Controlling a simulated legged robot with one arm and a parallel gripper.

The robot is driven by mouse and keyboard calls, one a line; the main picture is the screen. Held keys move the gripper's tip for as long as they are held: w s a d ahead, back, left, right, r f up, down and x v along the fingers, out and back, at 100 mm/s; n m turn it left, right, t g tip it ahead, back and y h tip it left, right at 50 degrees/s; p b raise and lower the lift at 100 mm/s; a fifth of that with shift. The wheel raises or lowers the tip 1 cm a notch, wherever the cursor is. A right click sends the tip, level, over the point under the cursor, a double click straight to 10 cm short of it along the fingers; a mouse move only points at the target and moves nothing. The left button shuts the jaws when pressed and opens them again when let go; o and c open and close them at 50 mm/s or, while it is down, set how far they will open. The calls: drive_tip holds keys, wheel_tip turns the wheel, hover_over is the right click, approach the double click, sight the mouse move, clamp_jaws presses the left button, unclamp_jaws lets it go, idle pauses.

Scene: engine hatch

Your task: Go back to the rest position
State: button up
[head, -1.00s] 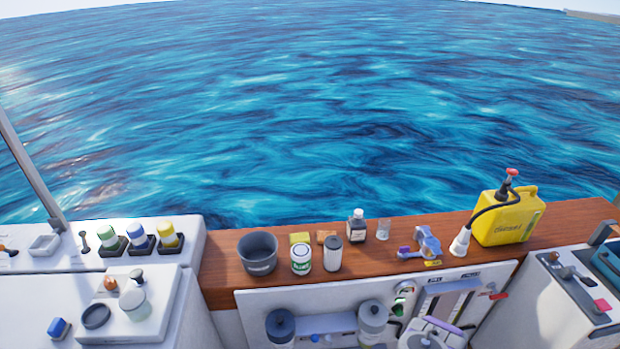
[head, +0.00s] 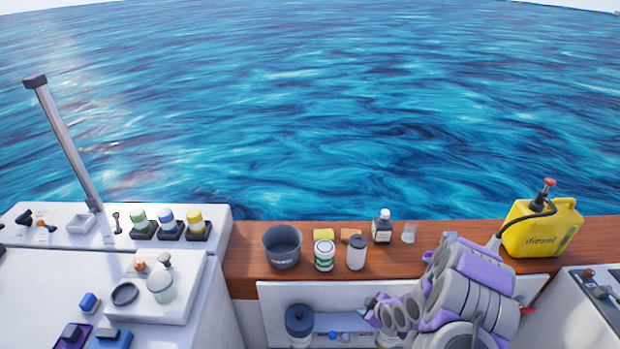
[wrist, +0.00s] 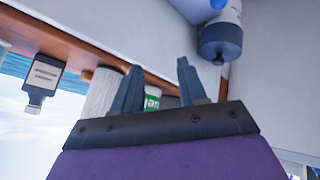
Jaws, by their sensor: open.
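My gripper (wrist: 158,68) is open and empty in the wrist view, with its two dark fingers apart. In the head view my grey and purple arm is folded at the lower right, in front of the wooden shelf. The gripper's fingers are too small and hidden to make out clearly there. Behind the fingers in the wrist view are a white cylinder (wrist: 101,92), a can with a green label (wrist: 152,101) and a dark bottle (wrist: 42,78). The fingers appear to touch none of them.
The wooden shelf (head: 245,262) holds a grey bucket (head: 283,247), a green-labelled can (head: 324,256), a white filter (head: 356,253) and a yellow diesel can (head: 540,230). A dark-bottomed filter unit (head: 299,322) hangs below; it also shows in the wrist view (wrist: 221,40). A white counter (head: 50,290) is at left.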

drive_tip(key=s+r+m+g+h, duration=0.2)
drive_tip(key=s+r, duration=0.4)
drive_tip(key=r, duration=0.6)
drive_tip(key=s+r+m+g+h, duration=0.25)
drive_tip(key=s+r, duration=0.35)
drive_tip(key=r, duration=0.6)
drive_tip(key=s+a+r+m+g, duration=0.1)
drive_tip(key=s+r, duration=0.3)
drive_tip(key=s, duration=0.5)
drive_tip(key=s+a+r+m+g, duration=0.2)
drive_tip(key=s+r, duration=0.3)
drive_tip(key=s, duration=0.5)
drive_tip(key=s+a+r+m+g, duration=0.1)
drive_tip(key=s+r+m, duration=0.2)
drive_tip(key=s, duration=0.7)
wheel_tip(320, 180, up, 2)
drive_tip(key=shift+a+r+m+y, duration=0.25)
drive_tip(key=shift+a+m+y, duration=0.1)
drive_tip(key=shift+y, duration=0.1)
drive_tip(key=shift+g, duration=0.25)
